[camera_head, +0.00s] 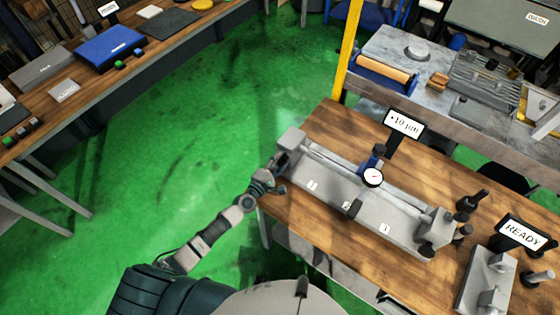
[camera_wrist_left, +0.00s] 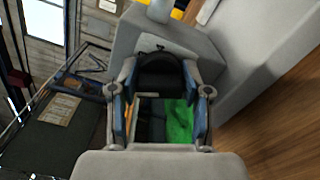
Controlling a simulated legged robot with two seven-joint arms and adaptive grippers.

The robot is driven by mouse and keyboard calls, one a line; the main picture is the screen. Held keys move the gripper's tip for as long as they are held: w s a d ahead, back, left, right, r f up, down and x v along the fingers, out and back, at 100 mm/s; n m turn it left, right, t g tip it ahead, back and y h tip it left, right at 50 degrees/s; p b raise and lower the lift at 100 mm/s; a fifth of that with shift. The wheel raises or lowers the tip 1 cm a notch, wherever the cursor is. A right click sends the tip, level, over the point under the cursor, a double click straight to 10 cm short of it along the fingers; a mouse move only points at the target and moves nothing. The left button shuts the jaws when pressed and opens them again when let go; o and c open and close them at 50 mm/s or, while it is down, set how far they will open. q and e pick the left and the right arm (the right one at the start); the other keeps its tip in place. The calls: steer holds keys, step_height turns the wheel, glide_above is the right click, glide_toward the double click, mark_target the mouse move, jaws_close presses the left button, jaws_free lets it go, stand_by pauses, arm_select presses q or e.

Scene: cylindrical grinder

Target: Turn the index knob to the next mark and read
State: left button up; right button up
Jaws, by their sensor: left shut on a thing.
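The index knob (camera_wrist_left: 160,72) is black and round, on the end face of a grey block in the left wrist view. My left gripper (camera_head: 276,182) is at the left end of the grey bench fixture (camera_head: 345,192). Its fingers (camera_wrist_left: 160,84) are shut around the knob's sides. In the head view the knob is too small and covered to make out well. A dial gauge (camera_head: 373,177) with a white face stands over the fixture; its reading is too small to tell. A display (camera_head: 403,125) behind it shows "+10 µm". My right gripper is not in view.
A "READY" sign (camera_head: 524,236) stands at the right of the wooden table (camera_head: 330,118), near dark posts and a grey bracket (camera_head: 487,278). A yellow post (camera_head: 347,50) rises behind. Green floor (camera_head: 190,120) lies open to the left, before another bench.

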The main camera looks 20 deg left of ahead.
arm_select(q)
steer(key=shift+f, duration=0.15)
steer(key=m, duration=0.3)
steer(key=m+p, duration=0.1)
steer(key=m, duration=0.1)
steer(key=shift+s+d+f, duration=0.1)
steer(key=shift+f, duration=0.15)
steer(key=shift+f+m, duration=0.2)
steer(key=shift+m, duration=1.5)
steer(key=shift+s+f, duration=0.1)
steer(key=o, duration=0.9)
steer(key=shift+o, duration=1.1)
steer(key=shift+r, duration=0.2)
steer(key=v, duration=1.1)
steer(key=shift+s+a, duration=0.25)
steer(key=shift+s, duration=0.1)
